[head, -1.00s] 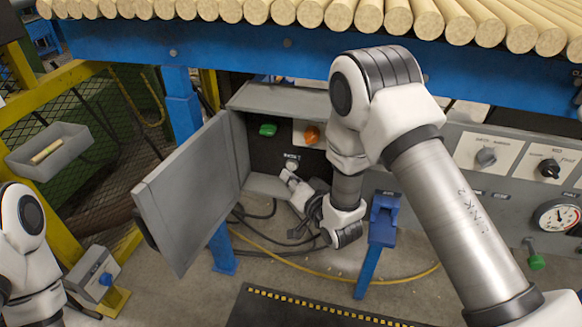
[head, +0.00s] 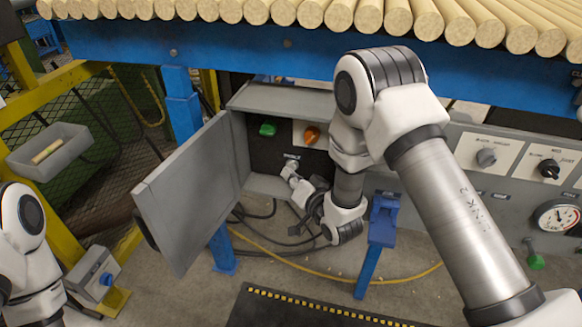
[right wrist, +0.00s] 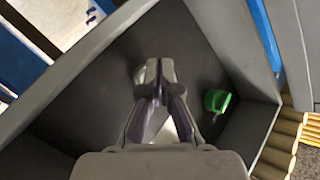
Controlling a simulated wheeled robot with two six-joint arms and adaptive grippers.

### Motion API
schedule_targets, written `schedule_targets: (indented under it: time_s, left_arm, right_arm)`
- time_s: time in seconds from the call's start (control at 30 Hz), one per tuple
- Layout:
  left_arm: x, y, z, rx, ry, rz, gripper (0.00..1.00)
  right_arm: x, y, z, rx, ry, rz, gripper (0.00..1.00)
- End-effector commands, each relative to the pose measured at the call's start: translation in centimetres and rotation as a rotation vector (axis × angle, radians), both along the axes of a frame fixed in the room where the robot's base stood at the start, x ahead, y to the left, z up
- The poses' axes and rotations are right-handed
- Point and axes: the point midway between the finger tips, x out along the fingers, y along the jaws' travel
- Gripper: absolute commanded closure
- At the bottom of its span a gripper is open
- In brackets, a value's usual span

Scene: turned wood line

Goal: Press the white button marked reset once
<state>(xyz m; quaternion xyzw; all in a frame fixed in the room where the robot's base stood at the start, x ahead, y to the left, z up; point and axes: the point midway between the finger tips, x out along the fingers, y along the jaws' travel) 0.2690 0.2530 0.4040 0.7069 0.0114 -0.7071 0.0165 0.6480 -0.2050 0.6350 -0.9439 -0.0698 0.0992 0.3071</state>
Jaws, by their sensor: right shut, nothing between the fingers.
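The small white button (head: 292,164) sits low on the dark back panel of the open grey box, under a small label too small to read. My right gripper (head: 289,172) is shut and empty, with its tips at the button and partly covering it. In the right wrist view the closed fingertips (right wrist: 153,68) point at the dark panel, with a pale bit of what looks like the button (right wrist: 138,76) beside them. I cannot tell whether they touch it. My left gripper is out of view; only part of my left arm shows.
The box's grey door (head: 190,195) stands open to the left. A green button (head: 268,129) and an orange knob (head: 311,134) are above the white button. A blue post (head: 378,235) stands right of my right gripper. Cables (head: 262,212) hang below. Wooden rods (head: 340,14) lie above.

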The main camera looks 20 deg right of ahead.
Motion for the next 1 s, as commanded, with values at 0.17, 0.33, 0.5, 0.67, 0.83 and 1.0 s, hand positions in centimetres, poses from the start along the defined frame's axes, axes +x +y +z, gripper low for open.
schedule_targets:
  time_s: [0.17, 0.33, 0.5, 0.67, 0.83, 1.0]
  left_arm:
    - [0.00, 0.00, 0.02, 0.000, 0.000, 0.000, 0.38]
    - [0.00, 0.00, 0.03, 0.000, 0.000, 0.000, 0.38]
    - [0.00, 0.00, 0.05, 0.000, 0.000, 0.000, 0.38]
    - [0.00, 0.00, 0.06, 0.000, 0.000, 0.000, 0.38]
    - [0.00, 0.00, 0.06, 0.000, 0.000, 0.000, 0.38]
    - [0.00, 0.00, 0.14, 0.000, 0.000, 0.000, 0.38]
  right_arm:
    - [0.15, -0.11, 0.01, 0.000, -0.001, -0.001, 1.00]
    - [0.31, -0.23, 0.01, 0.001, -0.001, -0.001, 1.00]
    - [0.47, -0.35, -0.01, 0.001, 0.001, -0.001, 1.00]
    - [0.62, -0.45, -0.01, 0.001, 0.001, -0.001, 1.00]
    - [0.62, -0.43, 0.00, 0.001, 0.000, -0.002, 1.00]
    - [0.45, -0.29, 0.04, 0.000, 0.000, 0.000, 1.00]
